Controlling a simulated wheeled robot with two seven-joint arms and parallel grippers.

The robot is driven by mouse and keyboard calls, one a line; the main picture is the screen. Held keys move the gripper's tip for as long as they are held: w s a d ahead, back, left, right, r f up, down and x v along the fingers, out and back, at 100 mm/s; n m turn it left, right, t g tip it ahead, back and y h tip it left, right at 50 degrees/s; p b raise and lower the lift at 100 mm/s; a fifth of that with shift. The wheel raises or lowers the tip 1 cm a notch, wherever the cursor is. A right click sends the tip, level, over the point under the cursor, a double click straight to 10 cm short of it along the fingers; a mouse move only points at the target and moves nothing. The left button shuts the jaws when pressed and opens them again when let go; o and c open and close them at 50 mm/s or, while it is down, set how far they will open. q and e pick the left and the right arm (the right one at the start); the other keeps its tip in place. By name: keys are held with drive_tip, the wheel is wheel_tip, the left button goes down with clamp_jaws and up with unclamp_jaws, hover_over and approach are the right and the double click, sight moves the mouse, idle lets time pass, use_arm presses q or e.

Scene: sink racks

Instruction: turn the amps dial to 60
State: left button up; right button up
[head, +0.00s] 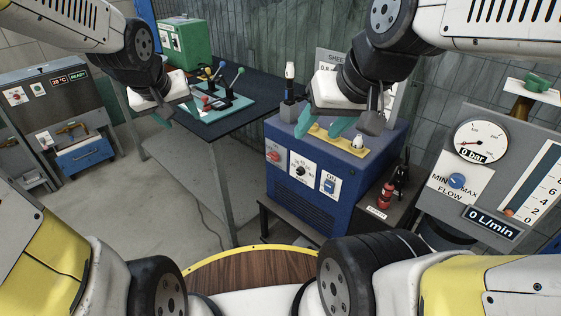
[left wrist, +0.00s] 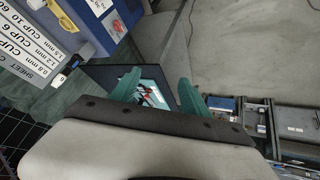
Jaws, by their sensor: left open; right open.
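The blue welder box (head: 320,215) stands right of centre in the head view. Its front has a white plate with a black dial (head: 300,171), which looks like the amps dial; its numbers are too small to read. My right gripper (head: 322,125) is open and empty above the box top, apart from the dial. My left gripper (head: 178,113) is open and empty near the front left edge of the dark table. In the left wrist view its teal fingers (left wrist: 158,92) are apart with nothing held. Part of the blue box (left wrist: 130,12) shows there at the upper left.
A red knob (head: 273,156) and a blue ON switch (head: 328,184) flank the dial. A brass bar (head: 338,139) lies on the box top. Levers (head: 222,85) stand on the dark table (head: 240,116). A flow panel (head: 456,180) is at right. Floor before the table is clear.

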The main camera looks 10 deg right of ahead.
use_arm(q)
drive_tip(key=w+d+f+n+h, duration=0.2)
drive_tip(key=w+d+f, duration=0.2)
drive_tip(key=w+f, duration=0.75)
drive_tip(key=n+t+h, duration=0.1)
drive_tip(key=n+h, duration=0.5)
approach(298, 173)
drive_tip(key=w+a+r, duration=0.3)
drive_tip(key=w+a, duration=0.2)
drive_tip(key=a, duration=0.4)
drive_tip(key=s+d+f+n+t+h, duration=0.3)
drive_tip(key=s+d+f+n+h, duration=0.2)
drive_tip(key=d+f+n, duration=0.35)
drive_tip(key=x, duration=0.5)
drive_tip(key=r+x, duration=0.1)
drive_tip(key=x, duration=0.1)
drive_tip(key=shift+w+d, duration=0.15)
drive_tip(key=shift+w, duration=0.1)
drive_tip(key=shift+c, duration=0.2)
